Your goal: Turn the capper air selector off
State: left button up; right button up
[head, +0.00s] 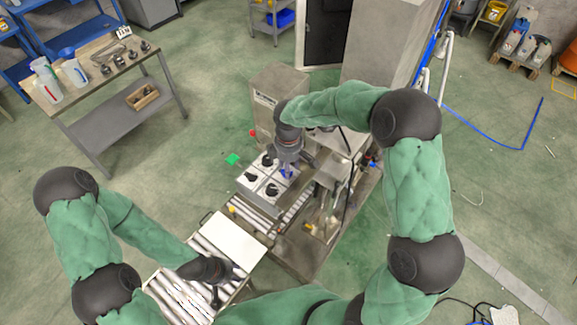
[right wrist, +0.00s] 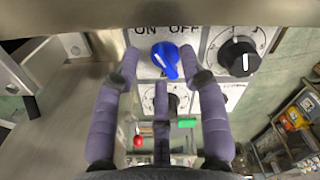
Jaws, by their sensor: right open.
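In the right wrist view a blue selector knob (right wrist: 165,59) sits on a white plate with "ON" and "OFF" printed above it. Its grip is slanted, from upper left to lower right. My right gripper (right wrist: 162,75) is open, with its purple-grey fingers around the knob's sides and below it; contact cannot be told. In the head view my right gripper (head: 287,160) is over the panel box (head: 246,187), and a bit of blue shows beneath it. My left gripper (head: 215,287) is over the roller conveyor at the lower left, away from the panel; its opening is unclear.
Black knobs sit beside the blue one: one to the right (right wrist: 238,56) and one below, behind a finger. A metal edge (right wrist: 210,10) runs close above the panel. A conveyor (head: 175,300) and a white plate (head: 232,242) lie left of the machine.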

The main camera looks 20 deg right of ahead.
jog(key=shift+s+f, duration=0.1)
jog(key=shift+f, duration=0.45)
grip_shut()
